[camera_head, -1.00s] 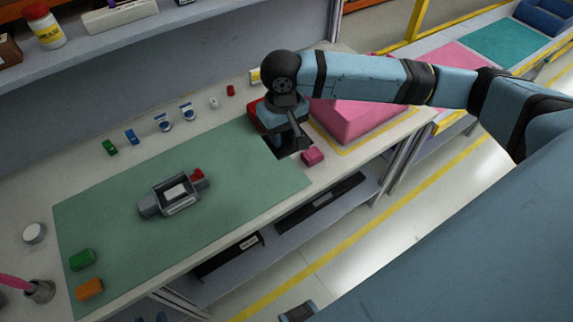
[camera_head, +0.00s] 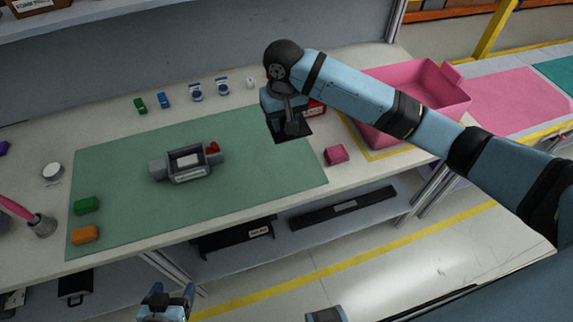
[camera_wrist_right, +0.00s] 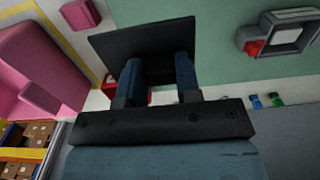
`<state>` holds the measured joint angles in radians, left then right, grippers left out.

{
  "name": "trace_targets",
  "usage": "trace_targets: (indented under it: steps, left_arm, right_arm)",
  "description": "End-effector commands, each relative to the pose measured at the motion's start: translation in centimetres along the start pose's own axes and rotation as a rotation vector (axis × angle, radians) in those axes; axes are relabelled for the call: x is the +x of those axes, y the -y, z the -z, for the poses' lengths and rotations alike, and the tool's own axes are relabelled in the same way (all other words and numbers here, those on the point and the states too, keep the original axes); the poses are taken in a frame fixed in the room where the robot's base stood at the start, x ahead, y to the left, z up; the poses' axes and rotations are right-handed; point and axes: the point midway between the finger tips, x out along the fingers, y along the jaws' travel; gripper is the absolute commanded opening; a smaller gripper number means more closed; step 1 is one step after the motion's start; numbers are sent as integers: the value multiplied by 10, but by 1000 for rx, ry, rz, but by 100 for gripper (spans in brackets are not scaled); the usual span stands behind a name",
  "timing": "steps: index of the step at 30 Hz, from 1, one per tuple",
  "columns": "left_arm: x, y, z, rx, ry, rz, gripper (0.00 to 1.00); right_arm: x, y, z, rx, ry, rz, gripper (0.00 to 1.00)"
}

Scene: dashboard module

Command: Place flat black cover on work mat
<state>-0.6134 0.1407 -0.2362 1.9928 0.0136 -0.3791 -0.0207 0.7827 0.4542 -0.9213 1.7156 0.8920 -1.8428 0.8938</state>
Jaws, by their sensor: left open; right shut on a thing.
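My right gripper (camera_head: 290,125) is shut on the flat black cover (camera_head: 299,134), a thin dark plate, at the right part of the green work mat (camera_head: 250,165). In the right wrist view the cover (camera_wrist_right: 120,40) extends beyond the two blue fingers of the right gripper (camera_wrist_right: 158,68), with the mat (camera_wrist_right: 215,30) beside and behind it. I cannot tell whether the cover touches the mat. My left gripper (camera_head: 166,304) is open and empty at the bottom edge of the head view, in front of the table.
A grey housing (camera_head: 188,163) with a red part sits mid-mat. Green (camera_head: 87,205) and orange (camera_head: 85,235) blocks lie at its left end. A pink block (camera_head: 335,154) and pink bin (camera_head: 440,88) stand right; a red box (camera_head: 316,109) is behind the gripper. Mat front is clear.

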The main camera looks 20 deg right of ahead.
Motion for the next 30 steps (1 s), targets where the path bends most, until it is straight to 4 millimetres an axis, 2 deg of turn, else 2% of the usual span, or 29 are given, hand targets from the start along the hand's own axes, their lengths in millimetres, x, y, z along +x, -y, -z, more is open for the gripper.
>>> trace_targets:
  steps: [1, 6, 12, 20, 27, 30]
  left_arm:
    - [-1, 0, 1, 0, -2, 1, 72]
    - [-1, 1, 4, 1, -5, 2, 72]
    - [-2, 1, 4, 1, -6, 2, 72]
    - [-1, 1, 2, 0, -2, 2, 72]
    - [-1, 1, 0, -1, 1, 2, 72]
    - [-1, 0, 0, -1, 1, 2, 72]
  right_arm:
    - [16, -1, -1, 2, 5, -3, 8]
    - [62, -1, -1, 1, 4, -3, 8]
    - [106, -1, -1, 1, 2, -2, 8]
    - [128, -1, -1, 0, 0, -2, 8]
    - [161, -1, -1, 1, 1, -2, 8]
    - [165, -1, 0, 1, -2, 0, 8]
